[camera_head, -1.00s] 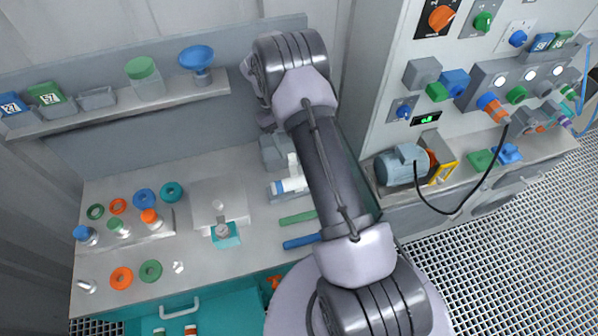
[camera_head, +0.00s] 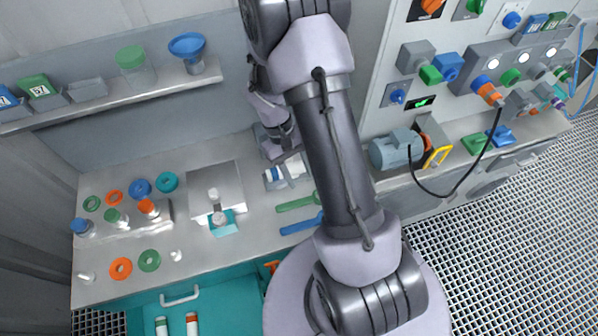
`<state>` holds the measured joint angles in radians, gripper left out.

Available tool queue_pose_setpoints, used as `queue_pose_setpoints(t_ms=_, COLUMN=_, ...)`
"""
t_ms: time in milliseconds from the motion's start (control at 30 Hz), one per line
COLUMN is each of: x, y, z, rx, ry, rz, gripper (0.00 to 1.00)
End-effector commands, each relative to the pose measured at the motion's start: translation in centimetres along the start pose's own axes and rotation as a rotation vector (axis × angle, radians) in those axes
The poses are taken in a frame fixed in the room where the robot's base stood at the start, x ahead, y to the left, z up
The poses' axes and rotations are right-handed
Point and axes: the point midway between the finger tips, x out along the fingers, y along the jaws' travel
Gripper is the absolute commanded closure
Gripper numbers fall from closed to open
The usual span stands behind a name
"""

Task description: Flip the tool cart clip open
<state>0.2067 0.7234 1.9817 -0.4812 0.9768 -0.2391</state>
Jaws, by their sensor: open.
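A teal cart or drawer front (camera_head: 225,290) with a pale handle (camera_head: 180,297) lies below the bench's front edge. A small orange part (camera_head: 272,266) sits at its upper right, partly hidden by my base. I cannot tell whether this is the clip, or whether it is open. My arm (camera_head: 335,150) crosses the middle of the view. Its wrist links (camera_head: 268,108) show behind it, above the back of the bench. My gripper's fingers cannot be made out; the arm hides that area.
The bench (camera_head: 115,185) holds coloured rings, capped bottles and a grey plate with a teal block (camera_head: 224,226). Green and blue bars (camera_head: 300,226) lie near my arm. A shelf (camera_head: 130,92) is behind. A control panel, pump (camera_head: 394,150) and black cable are at right.

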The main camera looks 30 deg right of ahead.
Motion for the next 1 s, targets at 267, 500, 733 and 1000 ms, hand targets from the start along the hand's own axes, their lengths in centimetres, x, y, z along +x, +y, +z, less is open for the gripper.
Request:
queue_pose_setpoints(t_ms=267, x=-10.5, y=4.4, z=-2.5, rx=0.13, ry=0.384, rz=-0.273, gripper=1.0)
queue_pose_setpoints(t_ms=500, x=-14.0, y=7.6, z=-4.3, rx=0.191, ry=0.586, rz=-0.319, gripper=1.0)
queue_pose_setpoints(t_ms=733, x=-9.9, y=6.3, z=-7.1, rx=0.189, ry=0.582, rz=-0.319, gripper=1.0)
queue_pose_setpoints(t_ms=1000, x=-5.6, y=5.0, z=-10.2, rx=0.19, ry=0.581, rz=-0.319, gripper=1.0)
